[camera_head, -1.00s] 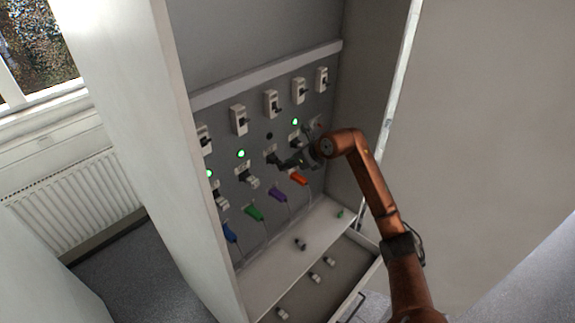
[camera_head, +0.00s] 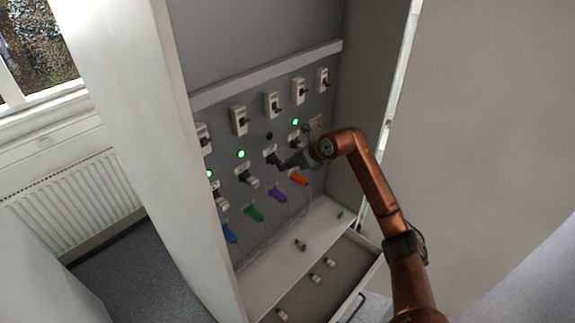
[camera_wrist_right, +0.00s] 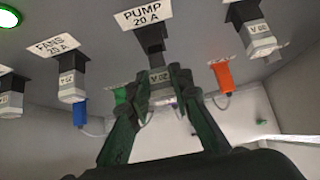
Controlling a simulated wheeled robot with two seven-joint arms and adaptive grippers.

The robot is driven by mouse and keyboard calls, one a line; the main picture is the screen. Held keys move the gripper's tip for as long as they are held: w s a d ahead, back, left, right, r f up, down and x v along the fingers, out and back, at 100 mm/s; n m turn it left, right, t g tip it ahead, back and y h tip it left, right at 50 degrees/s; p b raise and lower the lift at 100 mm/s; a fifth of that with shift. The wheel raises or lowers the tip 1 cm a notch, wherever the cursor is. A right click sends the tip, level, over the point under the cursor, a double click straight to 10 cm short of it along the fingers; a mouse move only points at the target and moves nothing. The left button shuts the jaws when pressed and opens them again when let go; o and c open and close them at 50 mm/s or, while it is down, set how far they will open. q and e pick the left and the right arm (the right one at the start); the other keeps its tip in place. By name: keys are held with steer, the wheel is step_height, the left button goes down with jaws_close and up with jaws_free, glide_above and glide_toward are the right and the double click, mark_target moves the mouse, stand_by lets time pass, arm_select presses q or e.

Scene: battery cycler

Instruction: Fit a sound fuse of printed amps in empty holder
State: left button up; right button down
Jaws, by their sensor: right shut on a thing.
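The PUMP 20 A label (camera_wrist_right: 143,15) sits above a black fuse holder (camera_wrist_right: 150,42) in the right wrist view; this holder also shows on the panel in the head view (camera_head: 270,155). My right gripper (camera_wrist_right: 160,88) is shut on a pale grey fuse (camera_wrist_right: 158,77) directly below that holder. The fuse's top end is at or against the holder's mouth; I cannot tell how far it is in. Its rating is hidden by the fingers. The right gripper (camera_head: 284,164) is small in the head view. My left gripper is not in view.
The FANS 20 A holder (camera_wrist_right: 72,66) and a right-hand holder (camera_wrist_right: 244,12) carry fuses. The lamp (camera_head: 269,136) above the pump holder is dark; neighbours glow green. Coloured plugs, such as the orange one (camera_head: 299,179), hang below. The open drawer (camera_head: 345,290) holds several fuses.

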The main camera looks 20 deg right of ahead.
steer(key=shift+w+a, duration=0.3)
steer(key=shift+w, duration=0.4)
stand_by(1.1)
steer(key=shift+b, duration=0.4)
stand_by(0.4)
steer(key=shift+w+a, duration=0.3)
steer(key=shift+w, duration=0.35)
stand_by(0.4)
steer(key=shift+w+r, duration=0.1)
steer(key=shift+r, duration=0.05)
stand_by(0.6)
